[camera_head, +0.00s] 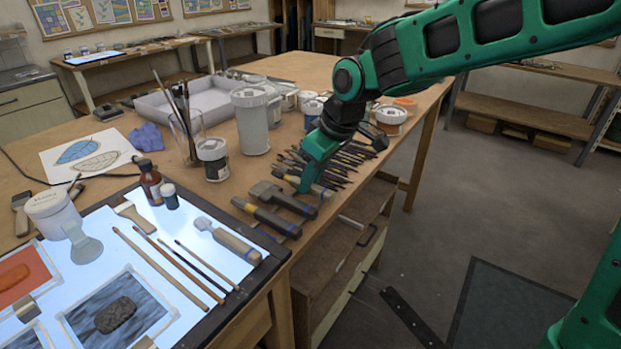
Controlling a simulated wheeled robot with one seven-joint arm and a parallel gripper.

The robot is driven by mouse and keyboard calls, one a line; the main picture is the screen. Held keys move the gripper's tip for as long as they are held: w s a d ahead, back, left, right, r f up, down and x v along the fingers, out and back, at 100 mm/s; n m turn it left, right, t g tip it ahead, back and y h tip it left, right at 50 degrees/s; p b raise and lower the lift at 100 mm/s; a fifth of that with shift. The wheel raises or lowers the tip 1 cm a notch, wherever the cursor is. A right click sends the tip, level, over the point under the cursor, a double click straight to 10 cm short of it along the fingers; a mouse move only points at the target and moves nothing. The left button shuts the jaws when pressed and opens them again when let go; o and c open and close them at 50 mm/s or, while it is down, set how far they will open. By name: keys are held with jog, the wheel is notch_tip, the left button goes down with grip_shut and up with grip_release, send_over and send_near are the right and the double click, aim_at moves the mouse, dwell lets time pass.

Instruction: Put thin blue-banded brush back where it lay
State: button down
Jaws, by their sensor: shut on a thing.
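My green gripper (309,184) is low over the right part of the wooden table, at the near end of the dark tool pile. It is shut on a slender dark-handled piece with a yellowish end and a bluish band (326,191), which looks like the thin blue-banded brush. The fingers hide its middle. I cannot tell whether it touches the table. Two thicker dark tools with blue bands lie just nearer, one (266,216) with a yellow end and one (284,200) with a block-like end.
Several dark slim tools (345,158) lie close together behind my gripper. A light panel (215,245) with slim brushes is at the near left. A tall grey canister (251,122) and paint jars stand behind. The table's right edge is close to my gripper.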

jog(key=shift+f, duration=0.2)
jog(key=c, duration=1.6)
grip_release()
jog(key=v, duration=1)
jog(key=s+d+f+m+h, duration=0.1)
jog(key=s+d+f+m, duration=0.2)
jog(key=d, duration=0.7)
jog(key=s+d+f+m+h, duration=0.15)
jog(key=s+d+m, duration=0.3)
jog(key=d, duration=0.65)
jog(key=s+d+f+m+g, duration=0.1)
jog(key=s+d+f+m, duration=0.1)
jog(key=s, duration=0.4)
jog(key=s+d+f+m+g, duration=0.1)
jog(key=s+d+f+m, duration=0.1)
jog(key=s+d+m, duration=0.2)
jog(key=s+d+f+m, duration=0.3)
jog(key=s+d, duration=0.4)
jog(key=s, duration=0.1)
jog(key=shift+s+d+f+g+h, duration=0.1)
jog(key=shift+s+d+g+h, duration=0.2)
jog(key=shift+g+h, duration=0.1)
